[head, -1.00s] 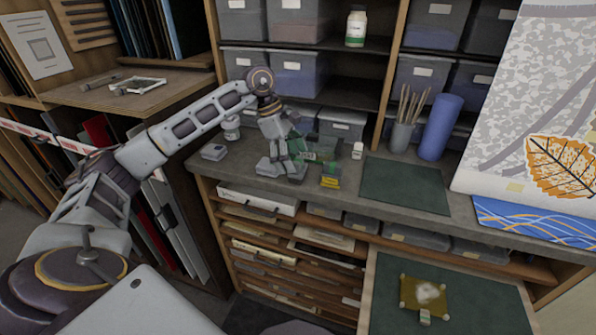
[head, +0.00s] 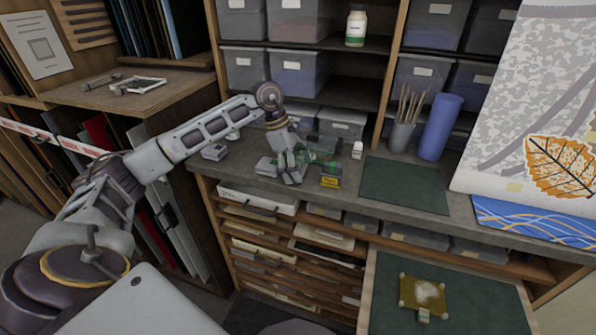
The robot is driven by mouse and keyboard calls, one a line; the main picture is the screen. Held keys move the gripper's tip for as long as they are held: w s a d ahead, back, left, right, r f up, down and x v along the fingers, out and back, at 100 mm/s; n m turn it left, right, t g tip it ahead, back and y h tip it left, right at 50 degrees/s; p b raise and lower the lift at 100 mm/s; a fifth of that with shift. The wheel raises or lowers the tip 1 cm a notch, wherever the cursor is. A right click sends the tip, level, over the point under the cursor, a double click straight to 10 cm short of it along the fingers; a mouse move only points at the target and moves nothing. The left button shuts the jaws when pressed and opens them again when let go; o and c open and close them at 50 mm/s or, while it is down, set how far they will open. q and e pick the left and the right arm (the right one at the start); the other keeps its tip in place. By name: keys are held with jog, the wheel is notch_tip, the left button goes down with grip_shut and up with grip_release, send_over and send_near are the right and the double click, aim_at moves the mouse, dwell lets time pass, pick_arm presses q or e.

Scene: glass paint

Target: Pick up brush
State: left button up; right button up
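Several thin brushes (head: 409,103) stand upright, handles or tips not distinguishable, in a grey cup (head: 401,136) at the back of the grey worktop, left of a blue roll. My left gripper (head: 292,167) points down low over the worktop, well to the left of the cup, among small green glass-like items (head: 318,157). Its fingers look apart, with no brush between them. The fingertips partly cover the items behind. My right gripper is not in view.
A small yellow-labelled item (head: 330,181) and a white-capped bottle (head: 357,150) stand near the gripper. A dark green mat (head: 405,184) lies clear in front of the cup. The blue roll (head: 439,127) stands close beside the cup. Shelves with grey bins (head: 298,72) rise behind.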

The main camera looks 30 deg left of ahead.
aim_at(298, 160)
pick_arm(q)
jog(key=c, duration=0.8)
jog(key=shift+r, duration=0.2)
jog(key=shift+c, duration=0.2)
jog(key=shift+r, duration=0.6)
notch_tip(298, 160, up, 7)
jog(key=shift+r, duration=0.7)
jog(key=o, duration=0.5)
jog(key=c, duration=0.4)
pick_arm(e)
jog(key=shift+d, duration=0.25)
